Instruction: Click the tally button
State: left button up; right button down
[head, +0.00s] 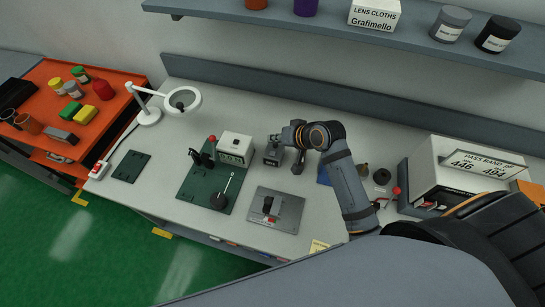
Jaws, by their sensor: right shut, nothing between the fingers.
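A small grey box (272,158) stands on the bench just right of a white box (235,147) with a row of dark marks on its front. The grey box may be the tally; its button cannot be made out at this size. My right gripper (277,140) comes in from the right, shut and empty, at the top back of the grey box. Whether it touches the box cannot be told. My left gripper is not in view.
A green plate (190,188) with a lever fixture and a grey plate (287,211) with a switch lie in front. A magnifier lamp (149,116) stands left. A white instrument (433,160) stands right. An orange tray (108,119) is far left.

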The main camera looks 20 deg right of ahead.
aim_at(275, 154)
notch_tip(275, 154, down, 3)
jog(key=shift+f+b, duration=0.2)
jog(key=shift+b, duration=1)
jog(key=shift+f, duration=0.85)
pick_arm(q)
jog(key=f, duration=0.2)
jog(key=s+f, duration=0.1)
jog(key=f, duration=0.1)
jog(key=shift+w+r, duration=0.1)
pick_arm(e)
jog(key=shift+f, duration=0.15)
jog(key=shift+f, duration=0.2)
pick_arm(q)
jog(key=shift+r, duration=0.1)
